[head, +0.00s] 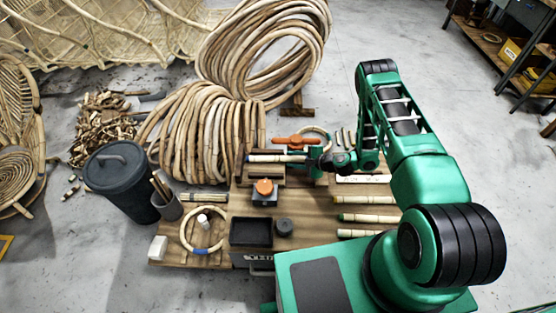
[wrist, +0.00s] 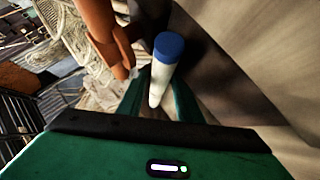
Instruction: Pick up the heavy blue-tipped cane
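In the wrist view a pale cane with a blue end (wrist: 167,47) lies in line with the gap of my gripper (wrist: 161,82). The green fingers show on both sides of it, very close. I cannot tell whether they press on it. In the head view my gripper (head: 318,160) is low over the wooden bench (head: 310,222), at the right of a pale cane (head: 268,158) on a wooden rack. No blue tip can be made out there, and the arm's end partly hides that area.
An orange clamp-like part (wrist: 103,35) is close to the left finger; an orange piece (head: 296,140) stands behind the rack. An orange-topped block (head: 264,187), a black tray (head: 250,232) and several canes (head: 365,218) share the bench. Big rattan coils (head: 205,130) stand at the left.

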